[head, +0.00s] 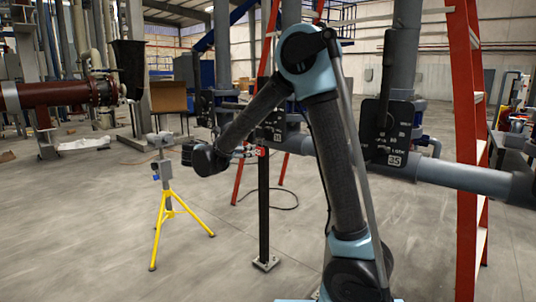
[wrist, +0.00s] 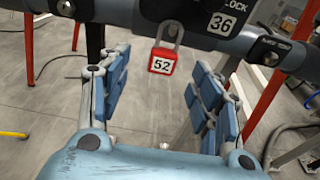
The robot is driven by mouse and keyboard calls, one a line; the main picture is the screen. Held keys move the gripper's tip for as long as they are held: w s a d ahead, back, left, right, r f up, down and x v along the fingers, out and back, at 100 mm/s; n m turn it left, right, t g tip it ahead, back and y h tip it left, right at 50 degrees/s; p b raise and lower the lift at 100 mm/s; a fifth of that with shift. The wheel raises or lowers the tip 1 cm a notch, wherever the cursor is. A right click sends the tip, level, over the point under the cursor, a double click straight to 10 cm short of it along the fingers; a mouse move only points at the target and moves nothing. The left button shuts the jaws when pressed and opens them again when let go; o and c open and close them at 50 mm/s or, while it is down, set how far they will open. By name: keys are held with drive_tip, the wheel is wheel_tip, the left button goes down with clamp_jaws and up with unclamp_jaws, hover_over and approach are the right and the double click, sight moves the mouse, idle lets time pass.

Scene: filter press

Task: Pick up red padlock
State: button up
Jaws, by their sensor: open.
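The red padlock (wrist: 163,60) carries a white label reading 52. It hangs by its grey shackle from a dark lockout plate (wrist: 218,25) marked 36, in the upper middle of the wrist view. In the head view, a small red patch that looks like the padlock (head: 262,151) shows just right of my gripper (head: 240,152). In the wrist view, my gripper (wrist: 160,88) is open, with blue-padded fingers spread to either side and nothing between them. The padlock appears ahead of the fingers, between them in the picture; I cannot tell the exact gap.
A red ladder (head: 463,130) stands at right, with another red-legged ladder behind my arm. A black post (head: 263,215) rises below the plate. A yellow tripod stand (head: 167,205) is at left. A second plate marked 35 (head: 394,158) is at right. Open floor lies at front left.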

sight(258, 149)
drive_tip(key=x, duration=0.4)
drive_tip(key=shift+w+d, duration=0.15)
drive_tip(key=shift+s+d+x, duration=0.1)
drive_tip(key=shift+d+x, duration=0.05)
drive_tip(key=shift+x, duration=1.15)
drive_tip(key=shift+s+d+x, duration=0.1)
drive_tip(key=shift+x, duration=1.2)
drive_tip(key=shift+s+f, duration=0.1)
drive_tip(key=c, duration=1.2)
